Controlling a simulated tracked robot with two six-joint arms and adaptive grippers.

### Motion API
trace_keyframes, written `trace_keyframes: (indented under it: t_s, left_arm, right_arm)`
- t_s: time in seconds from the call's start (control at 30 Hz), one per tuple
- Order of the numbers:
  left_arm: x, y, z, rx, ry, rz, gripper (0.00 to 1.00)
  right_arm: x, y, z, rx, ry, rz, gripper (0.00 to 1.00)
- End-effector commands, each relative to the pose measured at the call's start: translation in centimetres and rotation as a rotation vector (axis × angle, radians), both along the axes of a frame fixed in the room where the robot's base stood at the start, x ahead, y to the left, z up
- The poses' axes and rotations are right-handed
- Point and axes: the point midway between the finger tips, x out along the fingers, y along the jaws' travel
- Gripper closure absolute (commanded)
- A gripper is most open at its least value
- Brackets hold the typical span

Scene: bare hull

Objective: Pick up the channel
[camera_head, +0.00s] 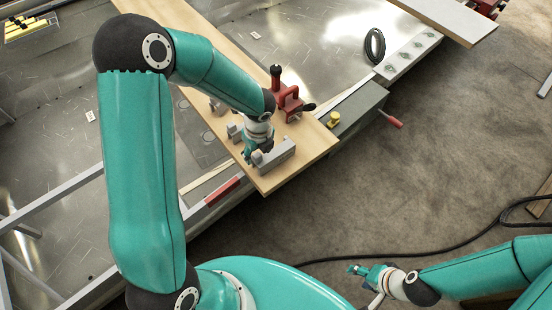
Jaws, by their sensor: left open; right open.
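A short grey metal piece (275,154), which looks like the channel, lies near the front end of a wooden board (316,146). My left gripper (253,157) is right at its left end and open. The gripper partly hides that end, and I cannot tell whether the fingers touch the piece. My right gripper (361,270) is open and empty at the lower right, over the floor and away from the board.
A red clamp-like tool (287,101) stands on the board behind the channel. A yellow knob (333,119) and a red-handled grey box (360,108) are right of the board. A black cable (450,246) crosses the floor.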

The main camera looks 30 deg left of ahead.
Motion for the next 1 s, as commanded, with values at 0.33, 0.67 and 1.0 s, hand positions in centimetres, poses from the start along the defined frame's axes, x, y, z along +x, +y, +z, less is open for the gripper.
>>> trace_keyframes:
  t_s: [0.33, 0.67, 1.0]
  left_arm:
    - [-0.1, 0.2, -3.0, -0.001, 0.0, 0.0, 0.44]
    - [-0.1, 0.2, -3.0, -0.001, 0.001, -0.001, 0.75]
    - [-0.1, 0.1, -3.0, -0.001, 0.002, -0.003, 1.0]
  right_arm:
    - [0.0, 0.0, -0.4, 0.0, 0.0, 0.0, 0.48]
    - [0.0, 0.0, -0.4, 0.0, 0.0, 0.0, 0.48]
    - [0.0, 0.0, -0.4, 0.0, 0.0, 0.0, 0.48]
